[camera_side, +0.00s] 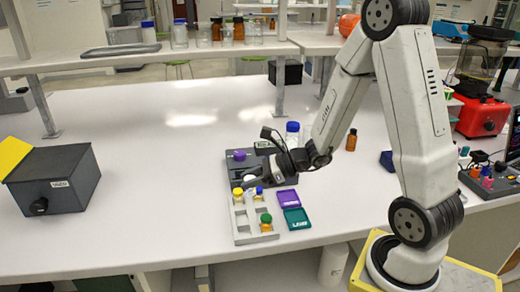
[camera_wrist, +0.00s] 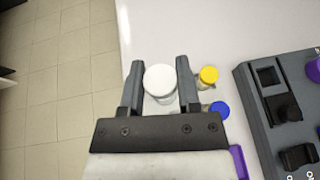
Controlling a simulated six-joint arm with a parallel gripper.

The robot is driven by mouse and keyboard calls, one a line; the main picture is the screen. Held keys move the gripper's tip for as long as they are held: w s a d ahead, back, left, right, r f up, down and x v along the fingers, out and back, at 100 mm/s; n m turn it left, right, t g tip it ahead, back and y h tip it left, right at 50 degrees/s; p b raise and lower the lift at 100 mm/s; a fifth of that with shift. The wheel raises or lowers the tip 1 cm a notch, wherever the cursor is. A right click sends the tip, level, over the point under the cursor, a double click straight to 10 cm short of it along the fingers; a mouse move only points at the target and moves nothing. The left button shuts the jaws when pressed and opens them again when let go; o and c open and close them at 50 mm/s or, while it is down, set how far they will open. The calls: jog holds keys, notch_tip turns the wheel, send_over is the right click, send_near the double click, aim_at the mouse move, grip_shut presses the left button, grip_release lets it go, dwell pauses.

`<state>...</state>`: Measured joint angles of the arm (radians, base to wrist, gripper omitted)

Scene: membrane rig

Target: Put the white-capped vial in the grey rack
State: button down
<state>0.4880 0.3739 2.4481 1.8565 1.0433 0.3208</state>
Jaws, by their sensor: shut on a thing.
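My gripper (camera_side: 256,182) is shut on the white-capped vial and points down. In the wrist view the white cap (camera_wrist: 160,79) sits between my two fingers (camera_wrist: 159,87), with some clear glass showing below it. In the side view the white cap (camera_side: 249,178) shows at the fingertips; the vial's body is mostly hidden. The grey rack (camera_side: 243,226) lies on the bench and holds yellow-capped (camera_side: 238,193), blue-capped (camera_side: 259,190) and green-capped (camera_side: 266,219) vials. The yellow cap (camera_wrist: 208,75) and blue cap (camera_wrist: 220,108) show right of my fingers in the wrist view. The held vial's bottom is hidden.
A dark grey device with a purple knob (camera_side: 240,156) stands behind the rack. An open purple and green case (camera_side: 290,205) lies just right of it. A blue-capped bottle (camera_side: 292,134) and a brown bottle (camera_side: 351,140) stand farther back.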

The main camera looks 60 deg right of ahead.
jog(key=a+f+n+y, duration=0.1)
jog(key=a+f+n+g, duration=0.1)
jog(key=a, duration=0.1)
jog(key=s+a+f+g+y, duration=0.1)
jog(key=shift+s+a+n+y, duration=0.1)
jog(key=shift+a+n+y, duration=0.2)
jog(key=shift+a+n, duration=0.1)
jog(key=shift+f, duration=0.1)
jog(key=shift+f, duration=1.75)
jog(key=shift+f, duration=0.35)
dwell(0.3)
jog(key=shift+s+f, duration=0.2)
jog(key=shift+f, duration=0.2)
dwell(1.3)
jog(key=shift+r, duration=0.3)
jog(key=shift+w+r, duration=0.15)
jog(key=shift+r, duration=1.05)
jog(key=shift+r, duration=0.15)
